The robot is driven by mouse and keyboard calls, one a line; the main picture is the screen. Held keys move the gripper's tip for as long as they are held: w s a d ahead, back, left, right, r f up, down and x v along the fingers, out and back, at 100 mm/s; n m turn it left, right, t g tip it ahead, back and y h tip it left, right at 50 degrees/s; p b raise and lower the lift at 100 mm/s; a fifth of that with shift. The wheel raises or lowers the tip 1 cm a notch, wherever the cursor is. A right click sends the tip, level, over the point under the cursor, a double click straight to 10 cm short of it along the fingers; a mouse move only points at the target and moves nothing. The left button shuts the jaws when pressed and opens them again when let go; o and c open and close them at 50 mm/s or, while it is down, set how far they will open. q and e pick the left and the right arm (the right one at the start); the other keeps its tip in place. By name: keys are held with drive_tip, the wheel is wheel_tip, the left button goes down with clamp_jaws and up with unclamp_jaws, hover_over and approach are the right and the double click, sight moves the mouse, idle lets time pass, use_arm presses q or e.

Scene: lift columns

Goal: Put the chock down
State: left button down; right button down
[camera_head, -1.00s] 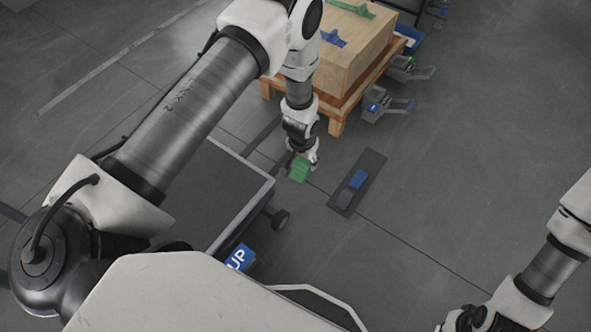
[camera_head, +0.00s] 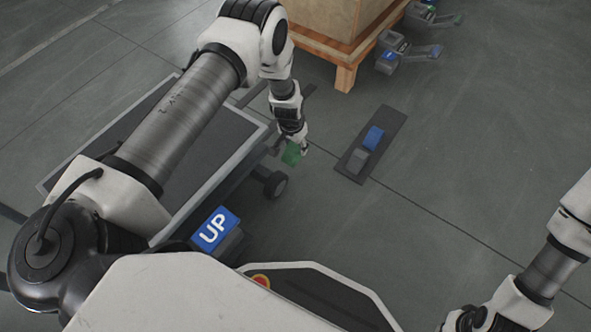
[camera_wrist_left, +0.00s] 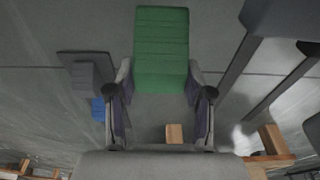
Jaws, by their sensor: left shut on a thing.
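The green chock (camera_head: 292,153) is held by my left gripper (camera_head: 300,147) beside the front right wheel of the cart, above the floor as far as I can tell. In the left wrist view the chock (camera_wrist_left: 161,50) sits between the two fingers of my left gripper (camera_wrist_left: 160,95), its ribbed green face showing. My right gripper (camera_head: 468,322) is at the bottom right edge of the head view, partly cut off, and its jaws are not clear.
A flat cart (camera_head: 215,180) with a dark top and a caster wheel (camera_head: 275,184) stands at left. A dark floor mat (camera_head: 352,174) holds a blue block (camera_head: 373,138) and a grey block (camera_head: 357,160). A wooden crate on a pallet (camera_head: 318,48) stands behind. A blue UP pedal (camera_head: 215,229) is near my base. Floor at right is clear.

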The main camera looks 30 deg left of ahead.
use_arm(q)
wheel_tip(320, 180, down, 10)
drive_tip(key=b, duration=0.5)
drive_tip(key=shift+f, duration=0.1)
drive_tip(key=shift+r, duration=0.2)
drive_tip(key=shift+f, duration=0.1)
drive_tip(key=shift+c, duration=2.2)
unclamp_jaws()
drive_tip(key=r+p, duration=0.2)
drive_tip(key=r, duration=0.1)
drive_tip(key=s+r+p, duration=0.1)
drive_tip(key=r+p, duration=0.1)
drive_tip(key=r, duration=0.2)
drive_tip(key=r+p, duration=0.1)
drive_tip(key=r, duration=0.3)
drive_tip(key=shift+s+a+r+p, duration=0.15)
drive_tip(key=shift+s+p, duration=0.2)
drive_tip(key=shift+p, duration=0.05)
drive_tip(key=shift+s+r, duration=0.1)
drive_tip(key=shift+r, duration=0.35)
